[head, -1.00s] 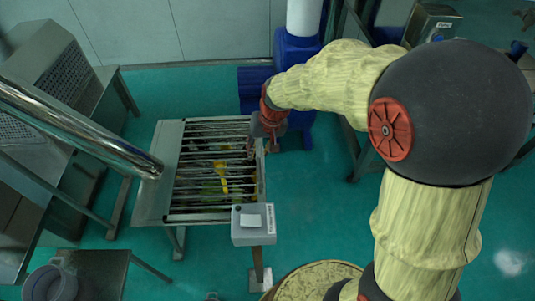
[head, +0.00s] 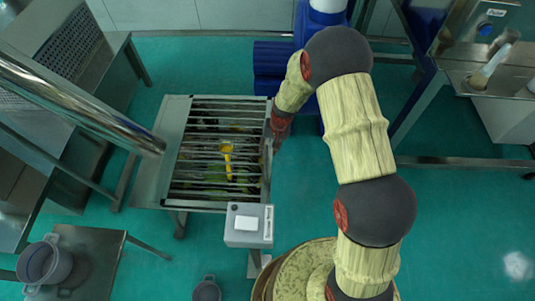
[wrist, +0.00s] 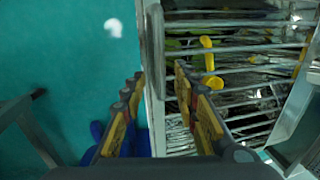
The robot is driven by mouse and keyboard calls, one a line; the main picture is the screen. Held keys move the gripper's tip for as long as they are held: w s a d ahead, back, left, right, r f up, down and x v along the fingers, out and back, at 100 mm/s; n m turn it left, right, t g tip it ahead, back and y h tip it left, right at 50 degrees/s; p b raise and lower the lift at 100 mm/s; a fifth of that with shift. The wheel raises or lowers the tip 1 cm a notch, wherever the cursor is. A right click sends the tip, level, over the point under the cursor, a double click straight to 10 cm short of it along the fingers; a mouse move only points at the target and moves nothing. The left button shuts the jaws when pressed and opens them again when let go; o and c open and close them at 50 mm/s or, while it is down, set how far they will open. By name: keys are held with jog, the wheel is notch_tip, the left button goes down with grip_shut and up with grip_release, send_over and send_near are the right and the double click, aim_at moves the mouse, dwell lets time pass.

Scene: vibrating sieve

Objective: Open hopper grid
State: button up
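The hopper grid (head: 187,137), a row of thin metal bars, lies flat over the hopper in the head view. It also shows in the wrist view (wrist: 245,50). A yellow tool (head: 227,160) shows among the bars; I cannot tell whether it is above or below them. My gripper (wrist: 158,78) is open, with one finger on each side of the hopper's metal side rim (wrist: 153,45). Whether either finger touches it is unclear. In the head view my gripper is at the right edge of the grid, and its fingertips are mostly hidden.
A grey control box (head: 249,224) stands at the hopper's front right corner. A blue machine (head: 272,68) stands behind. A polished pipe (head: 75,115) reaches in from the left. Grey pots (head: 45,262) are at the lower left. The green floor at right is open.

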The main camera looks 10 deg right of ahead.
aim_at(266, 156)
jog(key=shift+a+f+b, duration=0.2)
jog(key=shift+f, duration=0.6)
jog(key=shift+a+f+b, duration=0.15)
jog(key=shift+f, duration=0.65)
jog(key=shift+c, duration=0.6)
grip_shut()
